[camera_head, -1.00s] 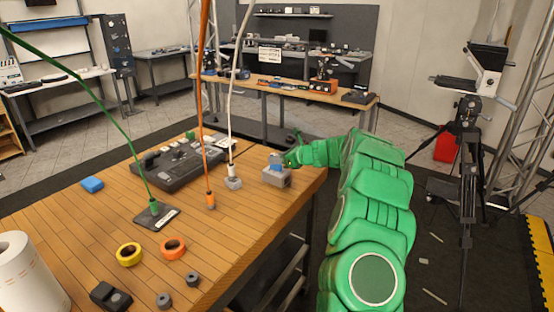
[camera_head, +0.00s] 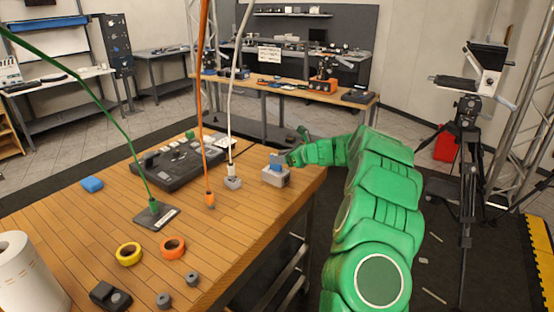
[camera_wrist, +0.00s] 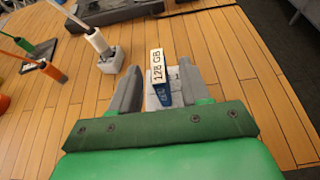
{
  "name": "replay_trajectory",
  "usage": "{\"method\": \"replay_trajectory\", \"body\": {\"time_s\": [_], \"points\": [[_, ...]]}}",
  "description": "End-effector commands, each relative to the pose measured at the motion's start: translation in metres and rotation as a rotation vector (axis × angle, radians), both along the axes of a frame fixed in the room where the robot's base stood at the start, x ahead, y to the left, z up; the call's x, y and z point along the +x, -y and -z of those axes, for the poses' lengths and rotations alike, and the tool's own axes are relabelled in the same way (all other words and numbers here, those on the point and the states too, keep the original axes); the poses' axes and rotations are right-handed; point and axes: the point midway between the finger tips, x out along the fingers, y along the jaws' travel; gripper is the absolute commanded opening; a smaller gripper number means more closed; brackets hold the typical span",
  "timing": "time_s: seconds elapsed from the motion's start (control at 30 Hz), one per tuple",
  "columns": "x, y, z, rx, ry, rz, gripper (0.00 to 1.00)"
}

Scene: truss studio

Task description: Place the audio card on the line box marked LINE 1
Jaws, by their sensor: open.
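A card with a white end reading "128 GB" (camera_wrist: 158,66) and a blue lower part (camera_wrist: 164,97) stands between my fingers in the wrist view. It is at a light grey box (camera_head: 275,178) on the table's right edge; I cannot tell whether it rests on or in it. Box lettering is too small or hidden to read, so LINE 1 cannot be confirmed. My gripper (camera_wrist: 160,72) is open, with one finger on each side of the card and visible gaps. In the head view my gripper (camera_head: 286,159) is beside the box and partly hides the card.
A grey socket box with a white cable (camera_head: 233,183), an orange plug (camera_head: 210,200) and a green-cabled plate (camera_head: 156,216) stand to the left. A mixer (camera_head: 180,163) is behind.

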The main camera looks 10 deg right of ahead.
Motion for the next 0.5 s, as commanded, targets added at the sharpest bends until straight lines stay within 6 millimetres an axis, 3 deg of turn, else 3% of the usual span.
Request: {"method": "replay_trajectory", "body": {"time_s": [0.5], "points": [[-0.055, 0.055, -0.033, -0.001, 0.001, 0.002, 0.46]]}}
